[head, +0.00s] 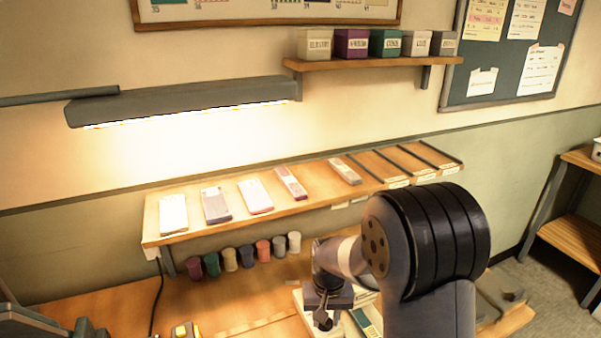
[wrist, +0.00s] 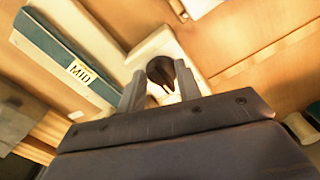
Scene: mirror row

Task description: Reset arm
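My arm reaches down over the bench at the lower middle of the head view. My gripper (head: 327,300) is low over a white tray (head: 302,301). In the wrist view, the two fingers of my gripper (wrist: 160,86) stand apart. A dark round piece with a slot (wrist: 161,68) shows between and beyond the fingertips, and nothing looks clamped. A teal block labelled MID (wrist: 62,55) lies to the left of the fingers; it also shows in the head view (head: 364,322), partly hidden by my arm.
A sloped wooden shelf (head: 300,205) holds several flat packs, with empty slots at its right. A lamp (head: 180,103) and an upper shelf (head: 370,63) with boxes are on the wall. The bench's left part (head: 110,305) is mostly clear.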

